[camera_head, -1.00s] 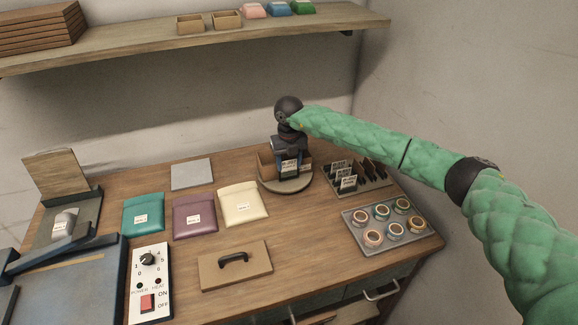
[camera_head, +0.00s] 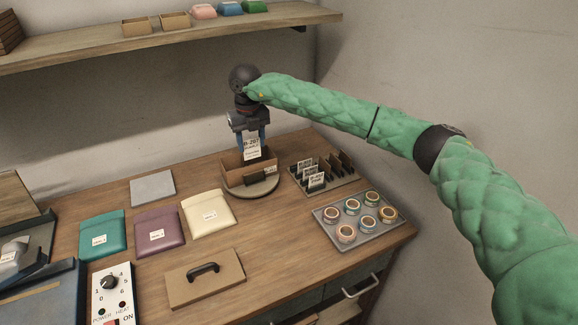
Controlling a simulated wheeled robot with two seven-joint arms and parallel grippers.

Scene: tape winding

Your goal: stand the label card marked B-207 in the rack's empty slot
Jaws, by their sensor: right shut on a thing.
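The white label card marked B-207 (camera_head: 252,149) is upright in my right gripper (camera_head: 251,136), which is shut on it. The card is above a brown box (camera_head: 234,180) on a round stand; the box front shows below the card, and I cannot tell if the card's lower edge is fully clear of it. The dark rack (camera_head: 342,182) is to the right of the box. It holds several white label cards on its left side and dark upright dividers on its right side. I cannot clearly make out the empty slot. My left gripper is out of view.
A grey tray (camera_head: 360,238) with several round rolls lies in front of the rack. Cream (camera_head: 208,213), purple (camera_head: 160,232) and teal (camera_head: 103,237) pouches lie to the left. A handled board (camera_head: 205,279) lies in front. A shelf (camera_head: 90,50) runs above the table's back.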

